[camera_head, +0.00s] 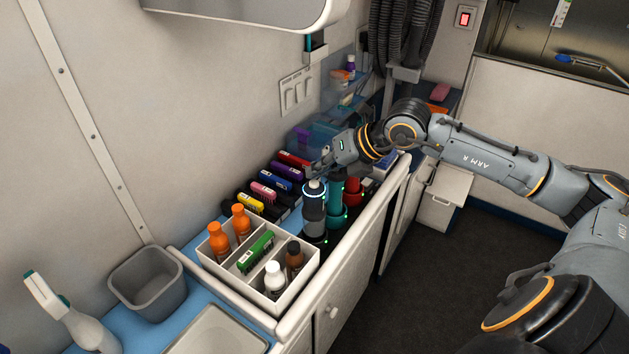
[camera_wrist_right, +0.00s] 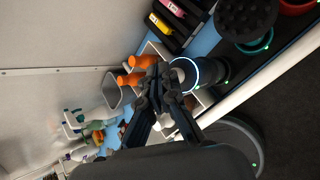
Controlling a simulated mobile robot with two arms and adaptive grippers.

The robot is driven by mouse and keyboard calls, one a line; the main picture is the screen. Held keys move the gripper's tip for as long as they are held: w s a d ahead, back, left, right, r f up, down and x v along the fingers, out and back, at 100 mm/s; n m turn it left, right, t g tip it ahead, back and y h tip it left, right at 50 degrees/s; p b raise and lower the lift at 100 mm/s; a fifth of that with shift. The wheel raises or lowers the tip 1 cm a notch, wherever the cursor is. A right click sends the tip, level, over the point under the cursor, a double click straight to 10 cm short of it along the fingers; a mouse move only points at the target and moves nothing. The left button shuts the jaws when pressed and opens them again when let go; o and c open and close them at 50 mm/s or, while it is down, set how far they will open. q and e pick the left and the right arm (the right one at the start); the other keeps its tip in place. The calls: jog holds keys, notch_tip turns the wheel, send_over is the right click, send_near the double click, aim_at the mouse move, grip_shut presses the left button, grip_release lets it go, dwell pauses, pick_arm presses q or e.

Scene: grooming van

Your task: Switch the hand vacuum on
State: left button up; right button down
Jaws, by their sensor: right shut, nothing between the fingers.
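A dark grey upright cylinder (camera_head: 314,212), which looks like the hand vacuum, stands on the counter behind the white bottle caddy. A bright white-blue ring glows around its top, and it also shows in the right wrist view (camera_wrist_right: 214,71). A teal device (camera_head: 336,198) and a red one (camera_head: 353,191) stand beyond it, with glowing green rings low down. My right gripper (camera_head: 318,170) is shut and empty, just above the grey cylinder's top; in the wrist view its fingertips (camera_wrist_right: 159,72) are beside the lit ring. Contact cannot be told. My left gripper is out of view.
A white caddy (camera_head: 238,284) with orange, white and brown bottles stands in front. Coloured cases (camera_head: 264,191) line the wall side. A grey bin (camera_head: 147,286) and a spray bottle (camera_head: 68,312) are at lower left. The dark floor (camera_head: 440,285) right of the counter is clear.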

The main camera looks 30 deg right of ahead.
aim_at(318, 183)
jog(key=shift+r, duration=0.15)
jog(key=shift+r+p, duration=1.5)
jog(key=shift+r, duration=1.45)
